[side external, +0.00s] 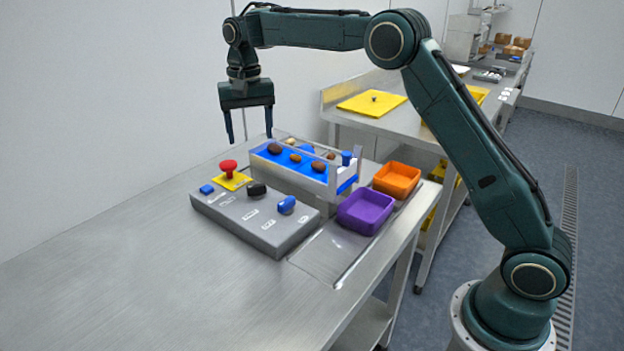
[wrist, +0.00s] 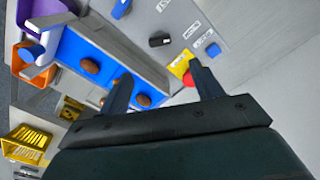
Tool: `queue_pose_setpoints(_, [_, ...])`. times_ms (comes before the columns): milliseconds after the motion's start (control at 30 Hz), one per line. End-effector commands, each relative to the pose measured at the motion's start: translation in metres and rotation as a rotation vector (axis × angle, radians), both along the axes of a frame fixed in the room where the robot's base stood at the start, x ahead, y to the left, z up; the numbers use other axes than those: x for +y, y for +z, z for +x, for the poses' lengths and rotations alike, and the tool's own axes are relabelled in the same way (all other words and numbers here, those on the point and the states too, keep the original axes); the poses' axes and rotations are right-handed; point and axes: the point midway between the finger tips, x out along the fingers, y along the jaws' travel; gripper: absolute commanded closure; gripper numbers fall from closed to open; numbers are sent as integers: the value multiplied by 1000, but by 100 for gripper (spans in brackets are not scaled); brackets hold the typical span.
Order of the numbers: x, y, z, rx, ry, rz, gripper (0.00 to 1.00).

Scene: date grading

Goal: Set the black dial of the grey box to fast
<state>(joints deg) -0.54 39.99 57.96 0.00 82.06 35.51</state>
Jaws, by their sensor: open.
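The grey box (side external: 240,224) lies on the steel table. Its black dial (side external: 256,189) sits between a red mushroom button (side external: 228,169) on a yellow plate and a blue dial (side external: 286,204). The black dial also shows in the wrist view (wrist: 159,39), with white labels beside it too small to read. I cannot tell which setting it points to. My gripper (side external: 248,138) is open and empty, pointing down, above and behind the box and apart from it. In the wrist view its fingers (wrist: 160,75) reach in over the box and the belt.
A small conveyor with a blue belt (side external: 275,157) and several dates stands directly behind the box. A purple bin (side external: 366,211) and an orange bin (side external: 397,180) stand to its right. A blue button (side external: 207,189) is on the box's left end. The table in front is clear.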

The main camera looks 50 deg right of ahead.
Motion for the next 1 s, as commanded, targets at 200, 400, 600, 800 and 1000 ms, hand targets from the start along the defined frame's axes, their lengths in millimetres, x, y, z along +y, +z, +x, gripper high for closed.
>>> queue_pose_setpoints(200, [0,-1,0,0,-1,0,35])
queue_pose_setpoints(400, [0,-11,0,1,0,0,35])
queue_pose_setpoints(600, [0,-34,-1,4,0,0,35])
queue_pose_setpoints(800, [0,-64,-1,4,0,1,35])
queue_pose_setpoints(1000, [0,-95,-1,4,0,0,35])
